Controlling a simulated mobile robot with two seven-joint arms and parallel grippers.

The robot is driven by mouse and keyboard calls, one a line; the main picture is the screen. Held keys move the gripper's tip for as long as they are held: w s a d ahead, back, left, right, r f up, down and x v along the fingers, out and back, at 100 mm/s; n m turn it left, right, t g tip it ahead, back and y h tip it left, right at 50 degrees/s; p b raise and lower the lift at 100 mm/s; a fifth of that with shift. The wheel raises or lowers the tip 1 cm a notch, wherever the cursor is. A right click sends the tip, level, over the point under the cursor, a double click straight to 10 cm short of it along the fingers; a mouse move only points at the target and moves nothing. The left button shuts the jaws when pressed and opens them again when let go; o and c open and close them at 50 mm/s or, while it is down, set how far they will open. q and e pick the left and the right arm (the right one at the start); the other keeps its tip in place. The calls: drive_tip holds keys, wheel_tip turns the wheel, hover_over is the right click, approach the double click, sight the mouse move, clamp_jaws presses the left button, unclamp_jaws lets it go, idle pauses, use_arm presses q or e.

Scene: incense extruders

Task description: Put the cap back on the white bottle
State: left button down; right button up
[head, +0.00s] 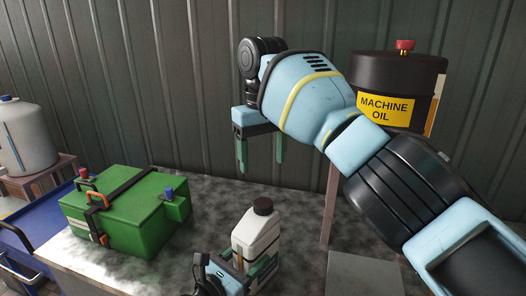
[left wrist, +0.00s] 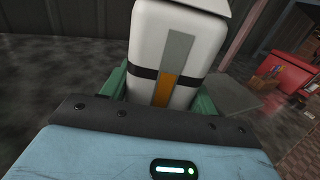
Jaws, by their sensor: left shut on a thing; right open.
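The white bottle (head: 257,236) stands upright at the front of the dark mottled tabletop; it fills the top middle of the left wrist view (left wrist: 170,45), with a dark band and a grey-orange strip. A dark brown cap (head: 263,206) sits at the top of the bottle; I cannot tell how firmly it is seated. My left gripper (head: 246,264) is shut on the bottle's body, its green fingers on either side (left wrist: 160,95). My right gripper (head: 262,160) is open and empty, pointing down above and behind the bottle, apart from the cap.
A green box (head: 125,215) with a dark strap and orange handle stands left on the table. A dark machine oil drum (head: 398,80) is behind my right arm. A blue cart (head: 45,220) and grey tank (head: 22,138) are at far left. The tabletop between box and bottle is clear.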

drive_tip(key=shift+r, duration=0.4)
use_arm(q)
drive_tip(key=shift+c, duration=1.6)
unclamp_jaws()
drive_tip(key=shift+v, duration=3.9)
use_arm(e)
drive_tip(key=shift+r, duration=0.15)
use_arm(q)
drive_tip(key=shift+f, duration=0.1)
use_arm(e)
drive_tip(key=shift+s, duration=0.1)
